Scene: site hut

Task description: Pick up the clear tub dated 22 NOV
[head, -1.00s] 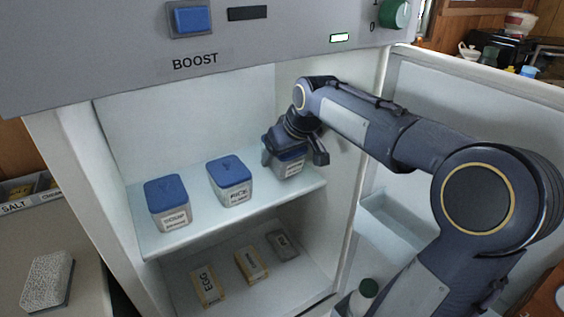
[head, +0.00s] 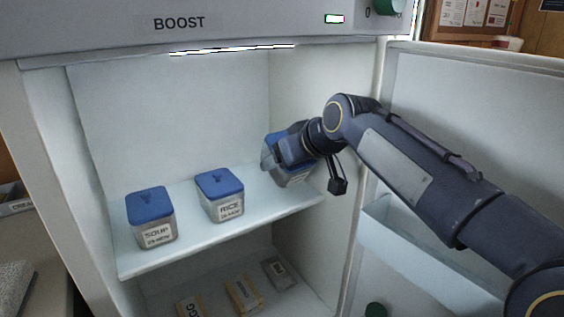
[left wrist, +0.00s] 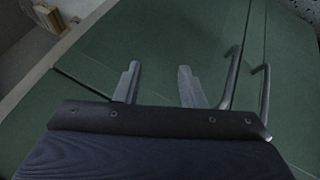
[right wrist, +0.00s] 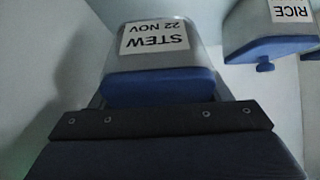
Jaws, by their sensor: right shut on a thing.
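The clear tub labelled STEW 22 NOV (right wrist: 155,40) has a blue lid and fills the middle of the right wrist view. In the head view this tub (head: 293,181) is tilted at the right of the upper fridge shelf and looks raised off it. My right gripper (head: 283,157) is shut on it and hides part of its lid and body. My left gripper (left wrist: 158,85) is open and empty, in front of green cabinet doors in the left wrist view.
A RICE tub (head: 221,196) and a SOUP tub (head: 151,219), both blue-lidded, stand on the upper shelf (head: 190,250) to the left. Packets (head: 243,295) lie on the lower shelf. The fridge's right wall (head: 345,150) is close to my right arm; the open door (head: 450,130) is beyond.

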